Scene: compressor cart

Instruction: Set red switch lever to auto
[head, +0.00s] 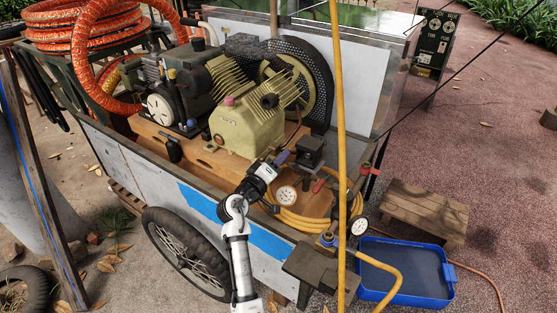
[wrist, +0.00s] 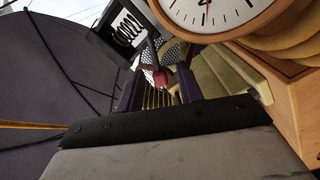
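The red switch lever (wrist: 157,76) shows small in the wrist view, between my two dark purple fingertips. It seems to lie at or just beyond their tips, and I cannot tell whether either finger touches it. My gripper (wrist: 160,88) is open, with a clear gap between its fingers and nothing held. In the head view my gripper (head: 287,161) reaches in over the cart's front side, left of the dark switch box (head: 312,149). A small red part (head: 318,185) shows below that box and may be the lever. The lever's setting and any auto marking are not readable.
A pressure gauge (head: 287,196) sits close by my gripper; a large gauge face (wrist: 210,10) fills the top of the wrist view. Coiled yellow hose (head: 300,222) lies below. The compressor (head: 245,125) stands behind left. A yellow upright hose (head: 340,110) passes at right.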

